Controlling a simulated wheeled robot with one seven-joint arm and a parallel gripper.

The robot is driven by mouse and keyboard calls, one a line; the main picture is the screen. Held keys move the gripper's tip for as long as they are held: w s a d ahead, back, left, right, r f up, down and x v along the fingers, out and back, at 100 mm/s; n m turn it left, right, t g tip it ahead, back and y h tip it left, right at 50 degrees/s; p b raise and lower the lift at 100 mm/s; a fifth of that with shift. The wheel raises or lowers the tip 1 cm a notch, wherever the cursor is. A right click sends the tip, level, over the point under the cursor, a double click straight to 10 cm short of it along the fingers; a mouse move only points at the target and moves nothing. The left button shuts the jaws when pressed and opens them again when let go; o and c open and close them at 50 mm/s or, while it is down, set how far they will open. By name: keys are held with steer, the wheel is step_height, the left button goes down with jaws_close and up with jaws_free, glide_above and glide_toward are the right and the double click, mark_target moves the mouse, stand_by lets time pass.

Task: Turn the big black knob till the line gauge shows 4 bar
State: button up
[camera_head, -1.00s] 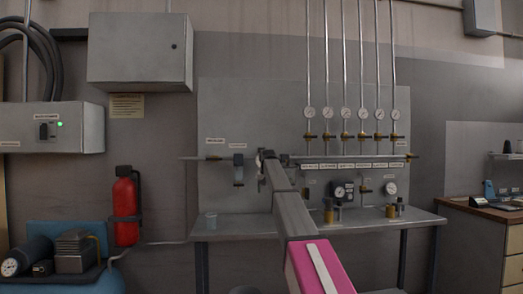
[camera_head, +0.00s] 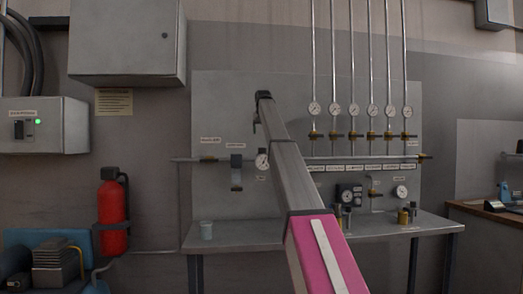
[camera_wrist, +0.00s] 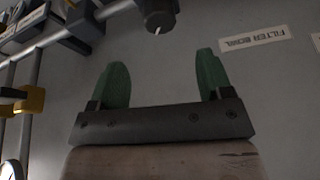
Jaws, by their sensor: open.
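A dark cylindrical knob (camera_wrist: 158,14) with a white mark is at the top edge of the wrist view, partly cut off. My gripper (camera_wrist: 160,75) is open and empty, its two green fingers apart below the knob and not touching it. In the head view my arm reaches up across the wall panel and hides part of it; I cannot make out the gripper or the knob there. A round white gauge (camera_head: 262,162) shows just left of my arm on the panel; its reading is too small to tell, and I cannot confirm it is the line gauge.
Several gauges with brass valves (camera_head: 354,135) sit on vertical pipes right of my arm. A red extinguisher (camera_head: 112,214) hangs left. In the wrist view, an upside-down "FILTER BOWL" label (camera_wrist: 254,40) is on the panel.

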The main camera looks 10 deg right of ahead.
mark_target(262, 151)
steer(key=x, duration=1)
steer(key=shift+f, duration=0.3)
steer(key=c, duration=0.9)
